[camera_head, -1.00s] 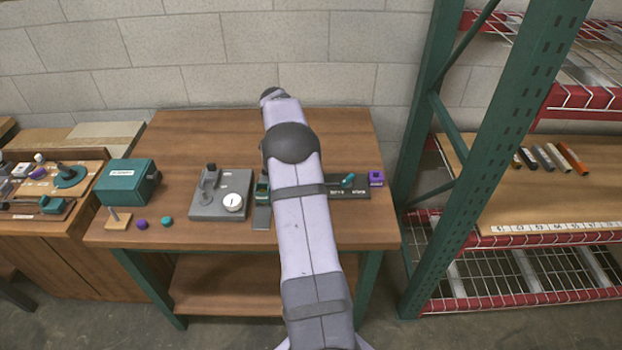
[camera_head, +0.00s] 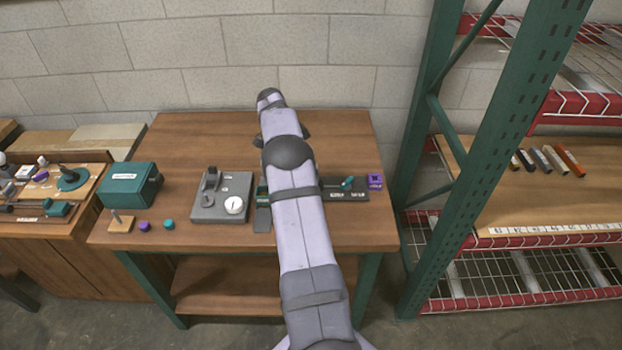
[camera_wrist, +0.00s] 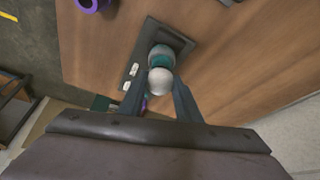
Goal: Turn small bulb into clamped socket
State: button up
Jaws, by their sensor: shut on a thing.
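In the wrist view, a pale round bulb (camera_wrist: 161,81) sits between the fingertips of my gripper (camera_wrist: 159,90), which is shut on it. Just beyond the bulb is a teal ring-like part (camera_wrist: 161,60) with a grey rounded part behind it, on a dark plate (camera_wrist: 185,42). I cannot tell whether the bulb's base is inside the socket. In the head view, my arm hides the gripper and the bulb. The dark labelled board (camera_head: 350,196) with a teal lever (camera_head: 347,183) shows to the right of my arm.
A grey fixture with a dial (camera_head: 234,205) and a teal box (camera_head: 128,186) stand to the left. The table's back is clear.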

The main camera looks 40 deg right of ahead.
jog(key=shift+a+f+m+p, duration=0.1)
jog(key=shift+f+m+p, duration=0.1)
jog(key=shift+m+p, duration=0.25)
jog(key=o, duration=0.8)
jog(key=shift+c, duration=0.2)
jog(key=shift+r, duration=0.1)
jog(key=shift+n+b, duration=0.65)
jog(key=shift+b, duration=0.45)
jog(key=shift+n+t+b, duration=0.5)
jog(key=shift+n+b, duration=0.25)
jog(key=shift+n, duration=0.15)
jog(key=shift+s+n+t+b, duration=0.2)
jog(key=shift+n+t+b, duration=0.45)
jog(key=shift+n, duration=0.75)
jog(key=shift+r+n, duration=0.1)
jog(key=shift+n, duration=0.3)
